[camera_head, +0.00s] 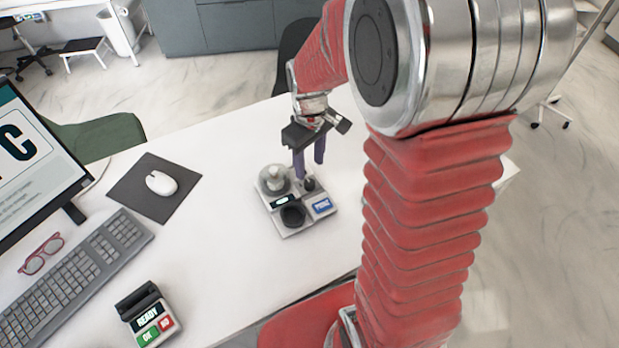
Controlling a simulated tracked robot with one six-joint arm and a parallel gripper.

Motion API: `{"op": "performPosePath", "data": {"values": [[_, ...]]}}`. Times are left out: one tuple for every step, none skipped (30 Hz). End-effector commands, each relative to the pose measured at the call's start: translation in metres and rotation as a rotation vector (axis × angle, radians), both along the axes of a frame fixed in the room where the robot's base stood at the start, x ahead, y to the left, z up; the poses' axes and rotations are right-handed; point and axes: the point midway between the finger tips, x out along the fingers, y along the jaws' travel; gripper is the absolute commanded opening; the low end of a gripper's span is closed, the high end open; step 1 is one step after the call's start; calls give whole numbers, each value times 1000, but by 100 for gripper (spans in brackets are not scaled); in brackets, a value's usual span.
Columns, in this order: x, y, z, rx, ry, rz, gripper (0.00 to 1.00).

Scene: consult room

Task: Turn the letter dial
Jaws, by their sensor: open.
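The dial device (288,228) is a small light-grey box lying on the white desk. It carries a silver round dial (273,179) at its far left, a small dark knob at its far right, a black round part (293,215) at its near left and a blue label button (322,206) at its near right. A small dark display sits between them. My gripper (309,170) points down over the far side of the device, its two purple fingers apart and empty. The fingers partly overlap the far edge of the device, close to the silver dial and dark knob. I cannot tell whether they touch anything.
A monitor (28,155) showing a letter C stands at the left. A keyboard (75,270), red glasses (41,254), a mouse (161,183) on a dark pad and a READY/GO/NO box (148,318) lie on the desk (215,250). The desk around the device is clear.

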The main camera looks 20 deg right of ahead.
Motion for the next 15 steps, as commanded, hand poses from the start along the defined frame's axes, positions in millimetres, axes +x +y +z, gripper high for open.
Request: {"op": "performPosePath", "data": {"values": [[-1, 0, -9, 1, 4, 0, 44], [-1, 0, -14, 1, 4, 0, 44], [-1, 0, -20, 0, 2, 0, 44], [-1, 0, -24, 1, 4, 0, 44], [-1, 0, -29, 0, 2, 0, 44], [-1, 0, -35, 1, 4, 0, 44], [-1, 0, -40, 1, 4, 0, 44], [-1, 0, -44, 0, 2, 0, 44], [-1, 0, -50, 1, 4, 0, 44], [-1, 0, -53, 0, 2, 0, 44], [0, 0, -56, 1, 1, 0, 44], [0, 0, -60, 0, 2, 0, 44], [0, 0, -63, 1, 1, 0, 44], [0, 0, -65, 0, 1, 0, 44], [0, 0, -68, 0, 0, 0, 44]]}}
